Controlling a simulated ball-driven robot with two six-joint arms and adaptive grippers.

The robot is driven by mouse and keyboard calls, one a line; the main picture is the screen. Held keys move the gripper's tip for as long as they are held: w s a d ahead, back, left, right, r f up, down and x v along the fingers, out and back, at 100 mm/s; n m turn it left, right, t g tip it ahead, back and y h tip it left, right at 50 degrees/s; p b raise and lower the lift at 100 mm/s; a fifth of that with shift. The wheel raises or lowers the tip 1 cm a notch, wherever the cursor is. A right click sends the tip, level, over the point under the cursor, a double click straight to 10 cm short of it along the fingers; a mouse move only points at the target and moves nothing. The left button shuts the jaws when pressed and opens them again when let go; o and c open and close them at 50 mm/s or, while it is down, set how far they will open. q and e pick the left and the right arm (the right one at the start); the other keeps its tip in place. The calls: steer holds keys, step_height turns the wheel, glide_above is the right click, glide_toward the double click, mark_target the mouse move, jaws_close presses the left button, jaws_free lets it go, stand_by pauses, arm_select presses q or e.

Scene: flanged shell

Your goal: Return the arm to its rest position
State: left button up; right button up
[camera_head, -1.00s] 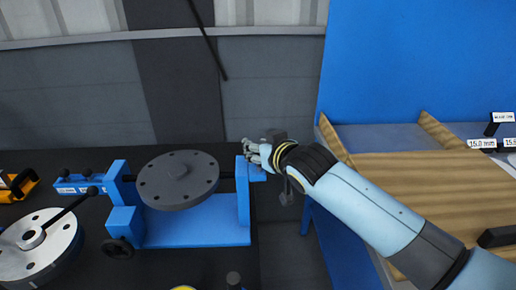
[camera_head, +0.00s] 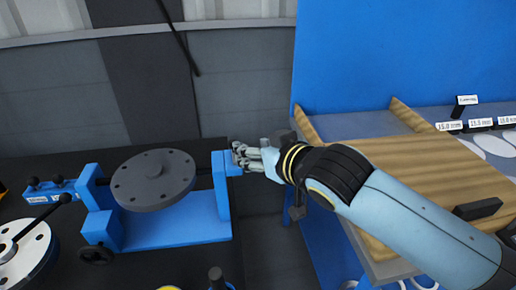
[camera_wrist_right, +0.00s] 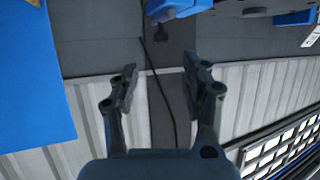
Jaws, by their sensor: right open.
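My right arm comes in from the lower right in the head view. My right gripper (camera_head: 240,157) is at the right upright of a blue fixture (camera_head: 180,232); whether it touches the upright cannot be told from the head view. In the right wrist view my right gripper (camera_wrist_right: 158,90) has its two fingers spread apart with nothing between them. The fixture carries a dark round flanged disc (camera_head: 153,180) with bolt holes. My left gripper is not in view.
A wooden-topped bench (camera_head: 410,160) with a black block (camera_head: 478,209) and size labels (camera_head: 481,122) stands at the right, before a blue panel (camera_head: 400,50). A pale round flange (camera_head: 25,252) is at the lower left. A dark gap lies between table and bench.

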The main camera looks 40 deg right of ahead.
steer(key=shift+s+r, duration=0.25)
steer(key=shift+s, duration=0.25)
steer(key=s+f+g+b, duration=0.2)
steer(key=s+f+b, duration=0.15)
steer(key=f, duration=0.95)
steer(key=s+d+f+g+b, duration=0.1)
steer(key=s+f+g+b, duration=0.3)
steer(key=f, duration=1)
steer(key=s+f+b, duration=0.2)
steer(key=f+b, duration=0.3)
steer(key=f, duration=0.8)
steer(key=s+f+g+y+b, duration=0.1)
steer(key=s+f+g+b, duration=0.3)
steer(key=s+f, duration=1.35)
steer(key=s+f+n+g, duration=0.1)
steer(key=s+f, duration=0.2)
steer(key=s, duration=0.3)
steer(key=s+a+f+n+g, duration=0.1)
steer(key=s+f, duration=0.2)
steer(key=s, duration=0.3)
steer(key=shift+g+b, duration=0.3)
steer(key=shift+b, duration=0.15)
